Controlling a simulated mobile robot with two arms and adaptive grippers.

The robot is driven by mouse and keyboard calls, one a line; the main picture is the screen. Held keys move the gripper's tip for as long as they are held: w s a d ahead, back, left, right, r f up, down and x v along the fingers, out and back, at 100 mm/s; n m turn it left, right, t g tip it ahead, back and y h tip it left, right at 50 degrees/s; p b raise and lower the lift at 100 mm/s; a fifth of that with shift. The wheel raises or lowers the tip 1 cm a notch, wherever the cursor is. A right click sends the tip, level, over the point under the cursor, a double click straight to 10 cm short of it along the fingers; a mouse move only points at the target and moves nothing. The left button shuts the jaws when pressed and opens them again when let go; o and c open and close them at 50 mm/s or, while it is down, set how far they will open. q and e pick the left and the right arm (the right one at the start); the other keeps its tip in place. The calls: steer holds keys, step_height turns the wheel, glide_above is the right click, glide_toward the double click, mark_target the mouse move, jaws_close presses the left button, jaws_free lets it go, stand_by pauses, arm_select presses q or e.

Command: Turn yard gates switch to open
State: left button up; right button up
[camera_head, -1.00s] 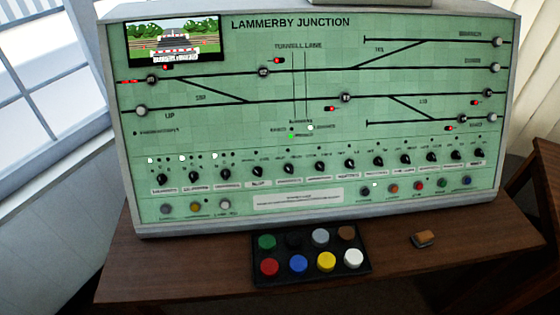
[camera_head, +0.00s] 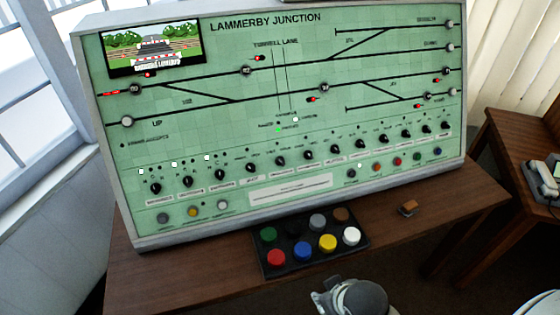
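The green signal panel (camera_head: 285,110) titled LAMMERBY JUNCTION stands on a wooden desk. A row of black rotary switches (camera_head: 280,161) runs across its lower part, with a small label under each. The labels are too small to read, so I cannot tell which switch is the yard gates one or how it is set. Grey and white parts of my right arm and gripper (camera_head: 350,298) show at the bottom edge, in front of the desk and apart from the panel. Its fingers cannot be made out. My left gripper is not in view.
A black box with coloured buttons (camera_head: 312,240) sits on the desk in front of the panel. A small orange-brown block (camera_head: 407,208) lies to its right. A second wooden table (camera_head: 510,140) with a pale device (camera_head: 545,178) stands at right. Windows are at left.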

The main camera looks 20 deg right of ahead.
steer(key=w+r+n+t, duration=0.1)
steer(key=w+r+t, duration=0.15)
steer(key=w, duration=0.35)
steer(key=w+a+r+n+t, duration=0.1)
steer(key=w+r+t, duration=0.1)
steer(key=w+r, duration=0.35)
steer(key=w+r+n+t, duration=0.1)
steer(key=w+r+t, duration=0.1)
steer(key=w, duration=0.6)
steer(key=n+t+y, duration=0.2)
steer(key=n+t, duration=0.1)
glide_toward(279, 160)
steer(key=p+x, duration=0.1)
steer(key=x, duration=0.8)
steer(key=shift+s+m, duration=0.1)
steer(key=shift+m, duration=0.2)
steer(key=c, duration=0.7)
